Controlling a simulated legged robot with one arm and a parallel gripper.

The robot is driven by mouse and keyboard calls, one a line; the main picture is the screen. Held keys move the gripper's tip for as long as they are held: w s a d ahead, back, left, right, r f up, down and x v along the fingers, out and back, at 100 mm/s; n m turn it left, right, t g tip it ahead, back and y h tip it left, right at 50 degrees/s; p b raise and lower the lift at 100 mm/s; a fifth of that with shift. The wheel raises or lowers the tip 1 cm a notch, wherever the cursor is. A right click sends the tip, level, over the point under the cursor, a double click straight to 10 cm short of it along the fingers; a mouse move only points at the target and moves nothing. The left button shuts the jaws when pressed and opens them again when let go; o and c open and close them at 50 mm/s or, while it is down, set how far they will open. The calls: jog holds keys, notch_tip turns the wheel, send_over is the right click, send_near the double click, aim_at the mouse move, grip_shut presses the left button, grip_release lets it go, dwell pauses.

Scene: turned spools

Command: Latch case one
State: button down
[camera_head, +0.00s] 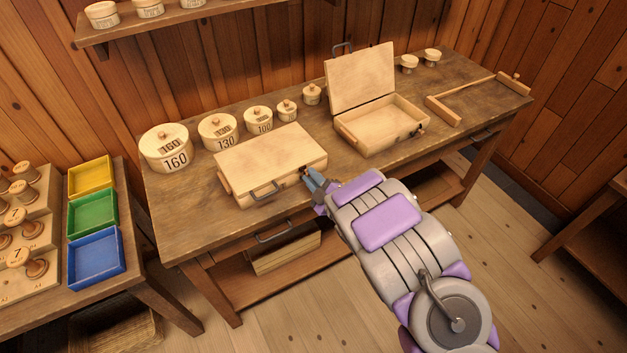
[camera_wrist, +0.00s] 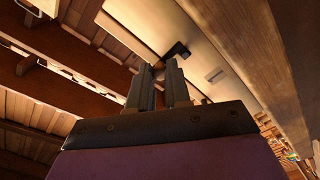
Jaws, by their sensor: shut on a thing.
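A closed pale wooden case (camera_head: 270,160) lies on the bench with its lid down and a dark handle (camera_head: 266,190) on its front. My gripper (camera_head: 309,175) is at the right end of that front, shut on a small latch there. In the wrist view my gripper's fingertips (camera_wrist: 168,70) close around a small brownish piece, with a dark fitting (camera_wrist: 177,50) just beyond on the case's pale face. The fingers partly hide the latch, so its exact position is unclear. A second case (camera_head: 378,128) stands open to the right, lid upright.
Lidded round boxes (camera_head: 166,149) marked 160, 130 and 100 line the back of the bench (camera_head: 190,215). A wooden frame-like tool (camera_head: 470,95) lies at the right. Yellow, green and blue trays (camera_head: 95,257) sit on a side table at left.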

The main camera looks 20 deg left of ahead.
dwell(0.3)
jog(key=c, duration=1.1)
grip_release()
jog(key=shift+o, duration=0.2)
jog(key=shift+s, duration=0.15)
